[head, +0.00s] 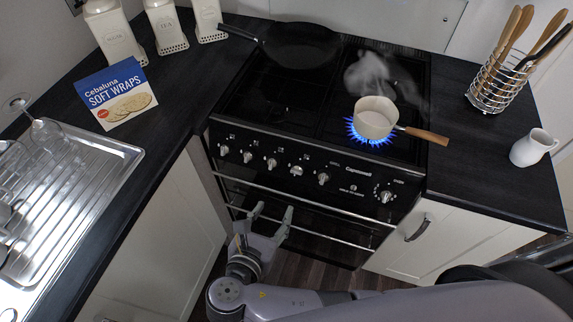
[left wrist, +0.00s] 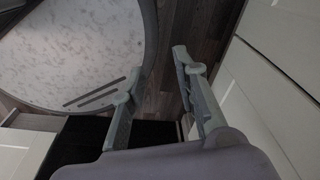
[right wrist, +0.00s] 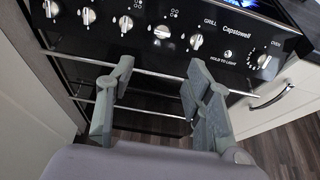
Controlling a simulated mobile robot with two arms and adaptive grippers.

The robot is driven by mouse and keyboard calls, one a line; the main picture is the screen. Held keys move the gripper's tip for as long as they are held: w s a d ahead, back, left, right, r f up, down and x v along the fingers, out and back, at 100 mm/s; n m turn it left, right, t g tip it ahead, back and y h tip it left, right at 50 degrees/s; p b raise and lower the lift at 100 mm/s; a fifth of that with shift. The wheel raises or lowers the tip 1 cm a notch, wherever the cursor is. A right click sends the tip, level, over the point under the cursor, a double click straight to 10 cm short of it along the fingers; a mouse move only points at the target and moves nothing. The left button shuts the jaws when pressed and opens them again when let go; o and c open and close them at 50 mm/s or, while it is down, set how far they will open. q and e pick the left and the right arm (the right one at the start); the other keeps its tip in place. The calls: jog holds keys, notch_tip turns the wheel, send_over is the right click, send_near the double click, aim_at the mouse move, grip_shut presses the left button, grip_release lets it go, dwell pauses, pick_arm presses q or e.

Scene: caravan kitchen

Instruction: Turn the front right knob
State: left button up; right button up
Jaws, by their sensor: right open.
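A row of several silver knobs (head: 296,171) runs along the black front panel of the cooker (head: 340,190). They also show in the right wrist view (right wrist: 161,31). No readable label marks one as front right. A blue flame (head: 352,133) burns at the front right burner, under a pale saucepan (head: 375,117) with a wooden handle. My right gripper (head: 273,212) is open and empty, in front of and below the panel, apart from the knobs. In the right wrist view its fingers (right wrist: 158,82) are spread below them. My left gripper (left wrist: 157,68) is open and empty, away from the cooker.
Metal rails (head: 290,212) cross the oven front below the knobs. A black frying pan (head: 300,44) sits at the back left. A utensil rack (head: 492,90) and white jug (head: 532,148) stand right. A wraps box (head: 116,94) and a sink drainer (head: 70,185) are left.

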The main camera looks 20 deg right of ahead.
aim_at(297, 170)
jog(key=p+x, duration=0.1)
jog(key=x, duration=1.6)
jog(key=shift+s+d, duration=0.15)
jog(key=shift+c, duration=0.3)
grip_shut()
